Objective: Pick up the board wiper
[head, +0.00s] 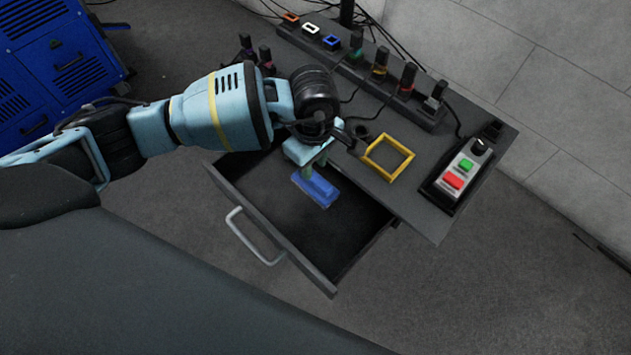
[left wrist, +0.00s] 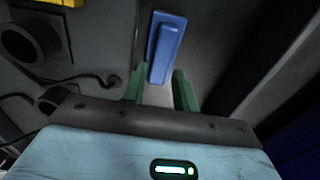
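The board wiper (head: 316,188) is a blue block with a raised back, lying in the open drawer (head: 344,256) below the desk top. It also shows in the left wrist view (left wrist: 165,47), just beyond the fingertips. My left gripper (head: 314,167) points down over the drawer at the wiper. In the left wrist view its two green fingers (left wrist: 160,82) are apart, with the near end of the wiper lined up between their tips. I cannot tell whether they touch it. My right gripper is in neither view.
The desk top (head: 425,207) beside the drawer holds a yellow square frame (head: 388,158), a control box with green and red buttons (head: 459,172), and a row of connectors and cables at the back. The drawer handle (head: 253,240) sticks out in front. A blue cabinet (head: 58,65) stands at the far left.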

